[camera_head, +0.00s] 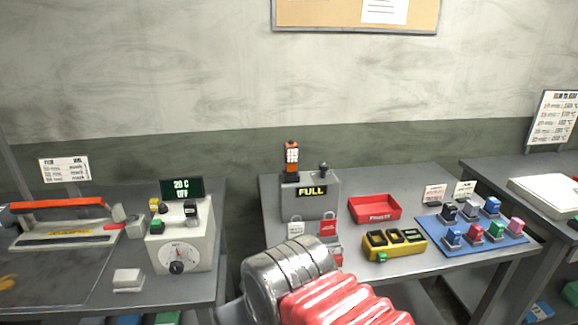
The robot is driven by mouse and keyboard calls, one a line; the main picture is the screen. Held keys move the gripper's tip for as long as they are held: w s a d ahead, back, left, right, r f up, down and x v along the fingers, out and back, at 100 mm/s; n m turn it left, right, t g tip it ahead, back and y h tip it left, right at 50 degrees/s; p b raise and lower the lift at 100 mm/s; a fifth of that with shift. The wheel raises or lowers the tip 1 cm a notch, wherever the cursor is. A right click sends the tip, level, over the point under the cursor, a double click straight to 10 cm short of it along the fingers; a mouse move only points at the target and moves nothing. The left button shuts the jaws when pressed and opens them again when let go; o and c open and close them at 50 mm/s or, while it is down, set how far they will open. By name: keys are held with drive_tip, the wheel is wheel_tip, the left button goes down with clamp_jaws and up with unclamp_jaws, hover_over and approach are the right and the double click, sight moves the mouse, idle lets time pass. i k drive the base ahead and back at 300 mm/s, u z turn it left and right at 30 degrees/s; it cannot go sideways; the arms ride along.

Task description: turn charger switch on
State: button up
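A grey box (293,205) with a lit FULL display (311,191) stands on the middle table and looks like the charger. An orange device (291,160) with a pale keypad-like face stands upright on its top left. A small dark knob or lever (323,169) sticks up at its top right and may be the switch; its on or off position cannot be told. My arm, with a silver part and red ribbed sleeve, rises in front of the table, below the box. No gripper fingers show.
A white tag and a red tag (328,227) stand before the grey box. To the right are a red tray (375,207), a yellow block (394,245) and a blue mat (433,226) with several coloured pieces. A dial box (184,240) reading 20 C OFF stands on the left table.

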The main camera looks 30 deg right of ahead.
sight(323, 167)
drive_tip(key=u, duration=0.7)
drive_tip(key=k, duration=0.65)
drive_tip(key=z, duration=1.45)
drive_tip(key=i, duration=1)
drive_tip(key=z, duration=0.05)
